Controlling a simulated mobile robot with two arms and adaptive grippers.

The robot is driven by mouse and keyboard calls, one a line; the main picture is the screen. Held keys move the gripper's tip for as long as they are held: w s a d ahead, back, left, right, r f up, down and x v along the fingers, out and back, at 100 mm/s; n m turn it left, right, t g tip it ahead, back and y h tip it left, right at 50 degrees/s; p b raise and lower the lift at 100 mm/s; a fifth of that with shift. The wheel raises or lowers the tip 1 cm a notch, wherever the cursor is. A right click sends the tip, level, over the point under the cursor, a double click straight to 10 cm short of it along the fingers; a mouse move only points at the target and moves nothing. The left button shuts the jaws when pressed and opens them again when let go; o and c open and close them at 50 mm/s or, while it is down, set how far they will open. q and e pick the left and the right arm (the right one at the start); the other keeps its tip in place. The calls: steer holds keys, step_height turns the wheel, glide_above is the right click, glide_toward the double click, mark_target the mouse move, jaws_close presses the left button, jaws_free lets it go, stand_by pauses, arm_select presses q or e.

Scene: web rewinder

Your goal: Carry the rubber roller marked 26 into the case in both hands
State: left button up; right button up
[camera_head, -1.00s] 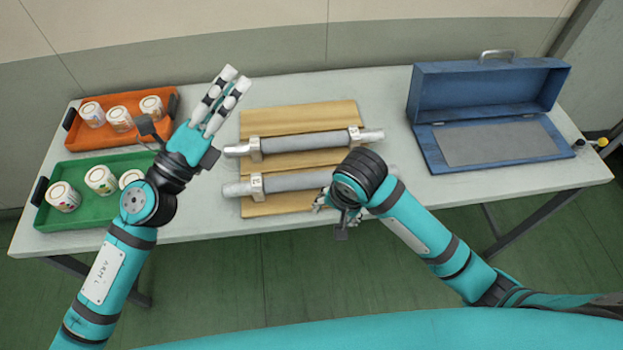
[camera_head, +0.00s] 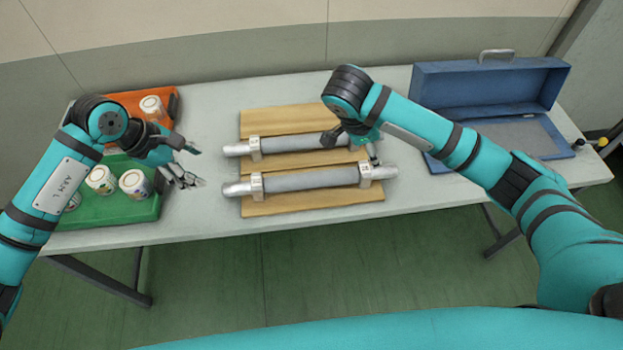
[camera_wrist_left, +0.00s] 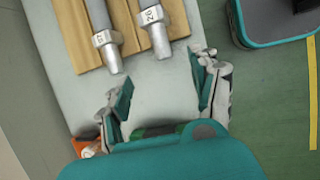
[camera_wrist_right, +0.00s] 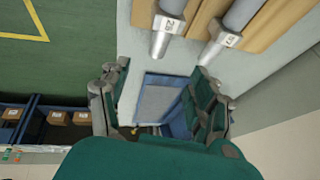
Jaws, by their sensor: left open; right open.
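The grey rubber roller marked 26 (camera_head: 310,180) is the nearer of two on a wooden board, with a light tag at each end. The 26 also reads in the left wrist view (camera_wrist_left: 151,16) and right wrist view (camera_wrist_right: 168,22). The blue case (camera_head: 480,85) stands open at the right, a grey mat inside; my right forearm hides part of it. My left gripper (camera_head: 193,166) is open and empty, left of the rollers' left ends. My right gripper (camera_head: 354,150) is open and empty above the far roller's right end, partly hidden by its wrist.
The second roller (camera_head: 295,143) lies behind, parallel. A green tray (camera_head: 130,215) and an orange tray (camera_head: 125,97) with white tubs stand at the left, partly behind my left arm. The table's front strip (camera_head: 215,226) is clear.

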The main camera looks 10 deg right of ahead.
mark_target(382, 169)
steer(key=x, duration=0.3)
steer(key=shift+w+a+f, duration=0.1)
steer(key=shift+a+f, duration=0.05)
steer(key=shift+f, duration=0.35)
arm_select(q)
steer(key=x, duration=1.7)
steer(key=shift+f, duration=0.25)
arm_select(e)
steer(key=x, duration=1.3)
steer(key=shift+d+f, duration=0.2)
steer(key=shift+d, duration=0.15)
arm_select(q)
steer(key=shift+c, duration=0.3)
arm_select(e)
steer(key=shift+c, duration=0.3)
arm_select(q)
jaws_close()
arm_select(e)
jaws_close()
arm_select(q)
steer(key=shift+r, duration=0.1)
arm_select(e)
steer(key=shift+r, duration=0.1)
